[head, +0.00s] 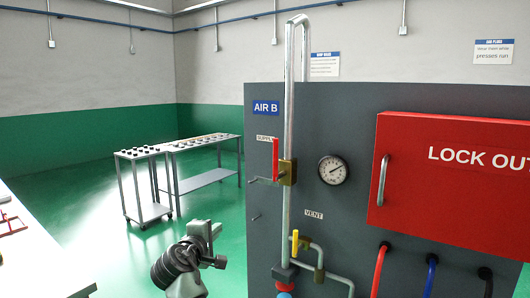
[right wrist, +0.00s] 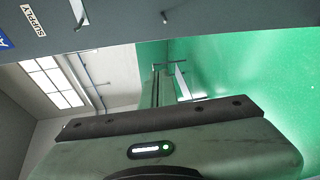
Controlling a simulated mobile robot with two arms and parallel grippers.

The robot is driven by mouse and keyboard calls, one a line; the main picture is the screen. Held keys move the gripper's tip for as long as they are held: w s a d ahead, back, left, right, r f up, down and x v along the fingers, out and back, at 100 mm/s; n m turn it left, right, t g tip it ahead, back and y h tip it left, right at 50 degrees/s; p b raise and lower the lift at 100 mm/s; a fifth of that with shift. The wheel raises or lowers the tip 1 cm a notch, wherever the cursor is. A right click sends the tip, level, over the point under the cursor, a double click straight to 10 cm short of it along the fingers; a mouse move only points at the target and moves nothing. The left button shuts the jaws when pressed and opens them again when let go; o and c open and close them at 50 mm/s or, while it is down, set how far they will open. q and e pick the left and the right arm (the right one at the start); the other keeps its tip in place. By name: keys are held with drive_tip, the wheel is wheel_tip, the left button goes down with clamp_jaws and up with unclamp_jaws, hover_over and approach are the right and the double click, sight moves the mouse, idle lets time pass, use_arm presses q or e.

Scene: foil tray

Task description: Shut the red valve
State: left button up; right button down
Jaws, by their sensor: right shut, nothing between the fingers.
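The red valve handle (head: 276,159) stands upright, parallel to the vertical steel pipe (head: 288,115). It joins a brass valve body (head: 288,172) beside the SUPPLY label (head: 267,139). My right gripper (head: 206,231) is at the lower middle of the head view, left of and below the red handle, apart from it. It is shut and empty. In the right wrist view the panel edge and its SUPPLY label (right wrist: 34,19) show at the top left; the red handle is not visible there. My left gripper is out of view.
A yellow-handled VENT valve (head: 295,243) sits lower on the panel. A gauge (head: 333,170) and a red LOCK OUT box (head: 450,185) are to the right. Thin pins (head: 264,180) stick out left of the valve. A cart (head: 145,182) and bench stand behind, with open green floor between.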

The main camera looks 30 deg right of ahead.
sight(275, 160)
drive_tip(key=s+d+r+m+g+h, duration=0.1)
drive_tip(key=s+r+m+h, duration=0.1)
drive_tip(key=r, duration=0.8)
drive_tip(key=s+d+r+m+g+h, duration=0.1)
drive_tip(key=s+r, duration=0.4)
drive_tip(key=r, duration=0.6)
drive_tip(key=shift+s+d+r+m+h+p, duration=0.2)
drive_tip(key=shift+d+m+h+p, duration=0.25)
drive_tip(key=shift+d+h, duration=0.25)
drive_tip(key=w+d+p, duration=0.1)
drive_tip(key=d+p, duration=0.6)
drive_tip(key=d, duration=0.2)
drive_tip(key=shift+d, duration=0.15)
drive_tip(key=shift+w+f, duration=0.1)
drive_tip(key=shift+w, duration=0.05)
